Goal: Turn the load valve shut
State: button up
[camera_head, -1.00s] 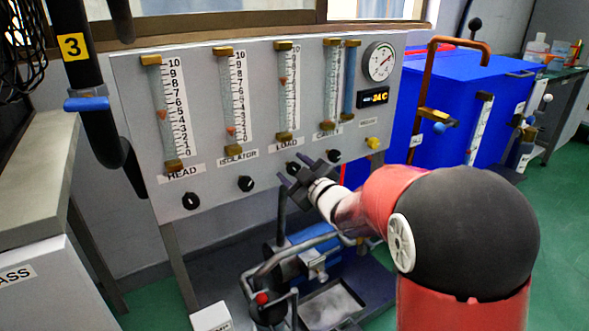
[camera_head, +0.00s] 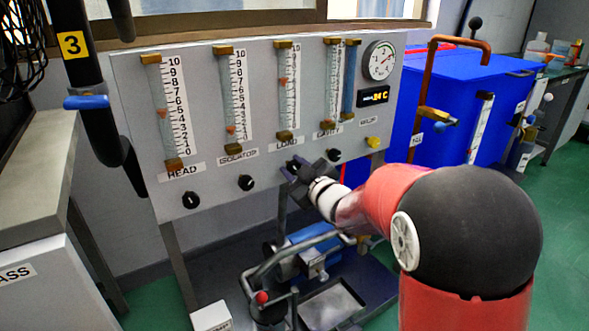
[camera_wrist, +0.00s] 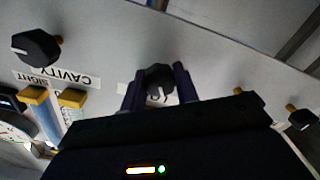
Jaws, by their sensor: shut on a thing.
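The load valve is a black round knob (camera_wrist: 158,83) with a light pointer mark, in the middle of the wrist view. My gripper (camera_wrist: 159,88) has one dark finger on each side of it and is shut on it. In the head view my gripper (camera_head: 291,172) is at the panel just below the LOAD label and largely hides the knob. The load flow tube (camera_head: 286,90) stands above, with an orange float high up at about seven to eight on its scale.
The grey panel (camera_head: 215,185) also carries the head knob (camera_head: 191,201), isolator knob (camera_head: 246,183) and cavity knob (camera_head: 334,155), the last close to my gripper's right. A dial gauge (camera_head: 379,61) sits top right. Pipes and a blue pump (camera_head: 312,240) lie below.

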jog(key=m, duration=0.3)
jog(key=shift+d, duration=0.1)
jog(key=m, duration=0.3)
jog(key=shift+m, duration=0.4)
jog(key=m+p, duration=0.1)
jog(key=m, duration=0.2)
jog(key=shift+r+m+p, duration=0.1)
jog(key=shift+m+p, duration=0.2)
jog(key=m+p, duration=0.1)
jog(key=m, duration=0.2)
jog(key=shift+m+p, duration=0.3)
jog(key=m+p, duration=0.3)
jog(key=m, duration=0.2)
jog(key=shift+m, duration=0.3)
jog(key=shift+m+p, duration=1.35)
jog(key=shift+m, duration=0.85)
jog(key=shift+f, duration=0.2)
